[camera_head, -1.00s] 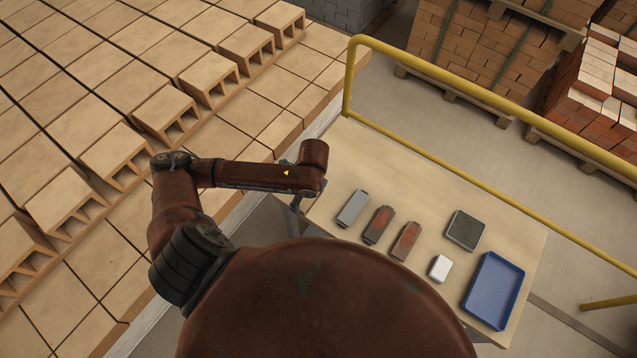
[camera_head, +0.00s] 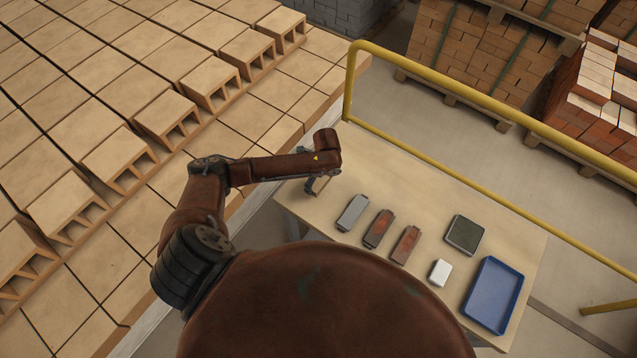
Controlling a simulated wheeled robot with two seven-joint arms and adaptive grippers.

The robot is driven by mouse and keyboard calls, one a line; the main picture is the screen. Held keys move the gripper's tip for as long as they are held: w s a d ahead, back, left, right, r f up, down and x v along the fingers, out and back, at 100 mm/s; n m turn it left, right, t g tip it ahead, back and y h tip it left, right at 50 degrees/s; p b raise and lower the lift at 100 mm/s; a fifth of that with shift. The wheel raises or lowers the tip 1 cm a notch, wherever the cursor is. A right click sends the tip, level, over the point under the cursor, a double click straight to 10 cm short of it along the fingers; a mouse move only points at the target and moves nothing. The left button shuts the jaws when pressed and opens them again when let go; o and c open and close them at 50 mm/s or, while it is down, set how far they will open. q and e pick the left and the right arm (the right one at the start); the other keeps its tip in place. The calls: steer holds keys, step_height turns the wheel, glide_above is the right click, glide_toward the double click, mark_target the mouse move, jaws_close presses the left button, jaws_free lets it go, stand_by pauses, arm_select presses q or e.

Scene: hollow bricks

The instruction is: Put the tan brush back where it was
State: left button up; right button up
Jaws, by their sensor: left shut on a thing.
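My left gripper (camera_head: 314,186) is over the left end of the wooden table (camera_head: 400,185), mostly hidden under my arm's last link. It is shut on the tan brush (camera_head: 321,184). Only a small tan part of the brush shows beside the fingers, and its colour is close to that of the table top. I cannot tell whether the brush touches the table. My right gripper is not in view.
Right of the gripper lie a grey brush (camera_head: 352,212) and two reddish-brown brushes (camera_head: 378,229) (camera_head: 405,244) in a row. Farther right are a dark green pad (camera_head: 463,234), a white block (camera_head: 440,272) and a blue tray (camera_head: 493,294). A yellow rail (camera_head: 450,178) runs behind the table. Hollow bricks (camera_head: 165,120) stand at left.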

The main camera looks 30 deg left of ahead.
mark_target(318, 183)
arm_select(q)
steer(key=shift+f, duration=1.5)
steer(key=shift+f, duration=0.1)
steer(key=o, duration=1.1)
steer(key=r, duration=0.4)
steer(key=d+r, duration=0.1)
steer(key=r, duration=0.7)
steer(key=shift+d+r, duration=0.1)
steer(key=shift+d, duration=0.15)
